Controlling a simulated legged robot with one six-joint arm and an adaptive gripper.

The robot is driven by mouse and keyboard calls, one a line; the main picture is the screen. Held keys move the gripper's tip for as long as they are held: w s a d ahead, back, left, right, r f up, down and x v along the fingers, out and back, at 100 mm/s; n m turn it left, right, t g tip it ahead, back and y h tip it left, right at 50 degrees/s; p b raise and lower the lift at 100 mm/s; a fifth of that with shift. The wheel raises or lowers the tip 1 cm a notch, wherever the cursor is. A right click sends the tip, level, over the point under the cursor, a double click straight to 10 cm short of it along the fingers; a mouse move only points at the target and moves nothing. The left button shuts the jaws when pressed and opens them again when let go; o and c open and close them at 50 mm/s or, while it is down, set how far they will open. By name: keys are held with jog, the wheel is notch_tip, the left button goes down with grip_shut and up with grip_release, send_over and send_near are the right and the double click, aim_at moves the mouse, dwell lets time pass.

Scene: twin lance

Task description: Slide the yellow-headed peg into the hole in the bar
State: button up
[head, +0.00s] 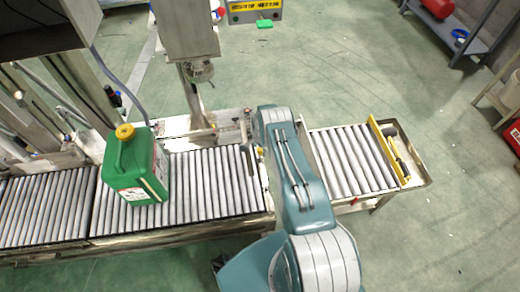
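My teal arm reaches up across the conveyor, and its upper end is near the conveyor's far edge. My gripper cannot be made out; the arm hides the area beyond it. A small yellow spot (260,152) shows just left of the arm, beside a thin upright grey-brown bar (247,150) over the rollers. The spot may be the peg's yellow head, but it is too small to be sure. No hole in the bar can be made out. A longer yellow bar (388,150) lies across the conveyor's right end, with dark-ended parts beside it.
The roller conveyor (205,185) runs left to right. A green jerrycan (138,170) with a yellow cap stands on it at left. Metal posts and a machine column (188,32) rise behind. A shelf (470,38) stands at upper right. The green floor at right is mostly clear.

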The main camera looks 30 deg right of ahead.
notch_tip(320, 180, up, 12)
dwell(0.7)
jog(key=shift+f, duration=0.1)
dwell(0.3)
